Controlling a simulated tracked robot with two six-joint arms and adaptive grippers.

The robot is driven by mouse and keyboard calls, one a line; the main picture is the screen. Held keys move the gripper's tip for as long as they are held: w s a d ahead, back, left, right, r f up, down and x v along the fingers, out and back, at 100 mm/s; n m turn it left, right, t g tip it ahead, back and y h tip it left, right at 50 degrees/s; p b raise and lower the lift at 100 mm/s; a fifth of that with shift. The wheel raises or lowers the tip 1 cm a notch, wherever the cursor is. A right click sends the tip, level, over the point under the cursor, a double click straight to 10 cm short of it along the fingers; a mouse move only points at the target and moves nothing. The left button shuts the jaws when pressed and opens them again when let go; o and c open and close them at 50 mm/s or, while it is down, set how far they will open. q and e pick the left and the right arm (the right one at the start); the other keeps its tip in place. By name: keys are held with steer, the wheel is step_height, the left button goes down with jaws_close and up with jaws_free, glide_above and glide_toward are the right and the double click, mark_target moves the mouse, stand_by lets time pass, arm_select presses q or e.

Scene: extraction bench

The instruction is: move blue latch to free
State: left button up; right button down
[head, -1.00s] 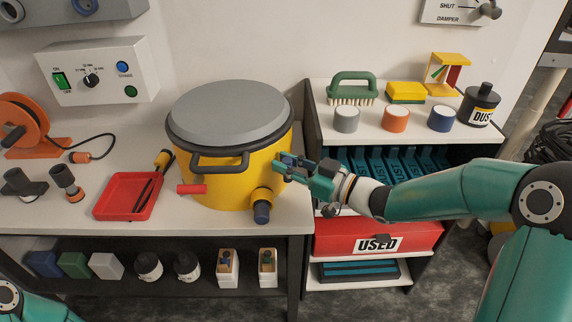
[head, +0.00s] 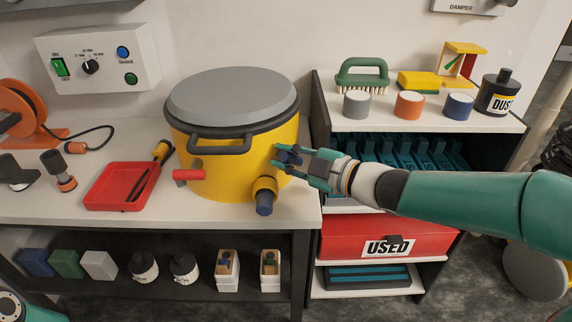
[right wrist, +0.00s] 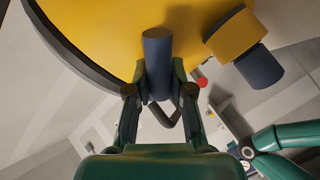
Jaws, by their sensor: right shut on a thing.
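The blue latch (head: 289,157) is on the right side of the yellow drum (head: 225,180), below its grey lid (head: 232,97). In the right wrist view the latch shows as a blue cylinder (right wrist: 157,60) between the fingers. My right gripper (head: 285,161) is shut on it, coming from the right, and its fingers partly hide the latch in the head view. In the right wrist view, my right gripper (right wrist: 160,92) has one finger on each side of the cylinder. My left gripper is out of view.
A red handle (head: 188,175) and a blue-capped yellow spout (head: 264,197) stick out of the drum. A red tray (head: 105,192) lies to its left. At right, a shelf unit holds a green brush (head: 361,76), cups and a red USED box (head: 340,238).

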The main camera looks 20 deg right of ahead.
steer(key=n+b, duration=0.1)
steer(key=f+n+b, duration=0.1)
steer(key=n+b, duration=0.1)
steer(key=shift+s+a+f+h, duration=0.15)
steer(key=shift+a+f+h, duration=0.1)
steer(key=shift+h, duration=0.15)
steer(key=n+b, duration=0.1)
steer(key=b, duration=0.1)
steer(key=n+h+b, duration=0.1)
steer(key=n+b, duration=0.1)
steer(key=shift+f+n, duration=0.3)
steer(key=shift+f, duration=0.1)
steer(key=shift+a, duration=0.1)
steer(key=c, duration=1)
jaws_free()
steer(key=shift+r+t, duration=0.15)
steer(key=shift+t, duration=0.15)
steer(key=shift+s+d+r, duration=0.15)
steer(key=shift+s+d, duration=0.2)
steer(key=shift+s, duration=0.05)
steer(key=v, duration=1.1)
steer(key=shift+s+a, duration=0.1)
